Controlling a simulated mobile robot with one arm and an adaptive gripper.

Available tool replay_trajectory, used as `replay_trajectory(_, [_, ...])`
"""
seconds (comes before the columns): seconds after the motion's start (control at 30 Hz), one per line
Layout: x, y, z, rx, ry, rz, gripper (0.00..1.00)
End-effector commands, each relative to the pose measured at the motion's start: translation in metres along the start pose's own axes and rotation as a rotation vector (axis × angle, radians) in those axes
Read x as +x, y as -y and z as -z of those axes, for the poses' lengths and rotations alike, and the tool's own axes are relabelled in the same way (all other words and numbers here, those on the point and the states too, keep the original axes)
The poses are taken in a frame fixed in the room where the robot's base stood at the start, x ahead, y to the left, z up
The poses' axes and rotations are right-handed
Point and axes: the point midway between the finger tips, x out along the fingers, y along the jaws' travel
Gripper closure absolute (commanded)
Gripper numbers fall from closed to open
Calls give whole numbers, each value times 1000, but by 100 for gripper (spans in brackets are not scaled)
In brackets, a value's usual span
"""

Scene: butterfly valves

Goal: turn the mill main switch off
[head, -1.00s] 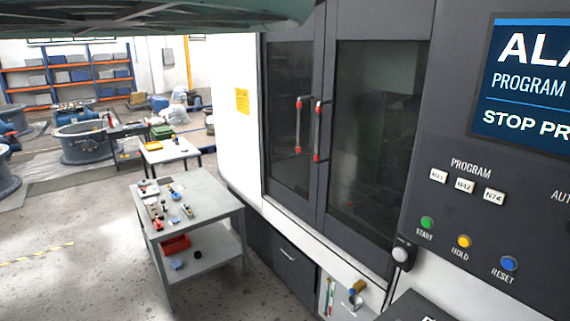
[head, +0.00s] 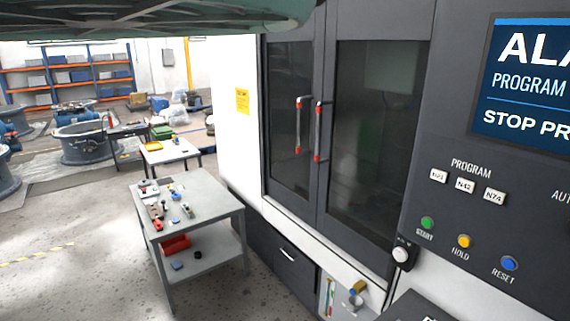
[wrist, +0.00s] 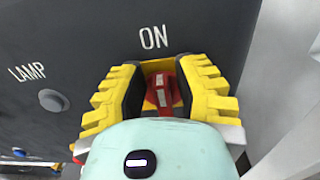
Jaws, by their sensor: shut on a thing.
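The main switch is a red rotary handle (wrist: 162,96) on a yellow plate (wrist: 158,66), set in a dark panel (wrist: 75,25) under the printed word ON. My gripper (wrist: 161,78) has its yellow and black fingers on both sides of the red handle and is shut on it. The gripper body hides the lower part of the switch and any label below it. The handle's exact angle is hard to read. In the head view neither the switch nor my gripper shows.
In the wrist view a LAMP label stands beside a grey round fitting (wrist: 53,100), and a pale surface (wrist: 280,90) lies at right. The head view shows the mill doors (head: 320,130), an alarm screen (head: 530,75), program buttons (head: 465,186) and a grey cart (head: 215,200).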

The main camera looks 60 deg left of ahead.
Motion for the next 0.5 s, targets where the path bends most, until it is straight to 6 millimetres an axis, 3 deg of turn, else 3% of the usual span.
replay_trajectory(0.5, [1, -4, 2, -78, -3, 0, 100])
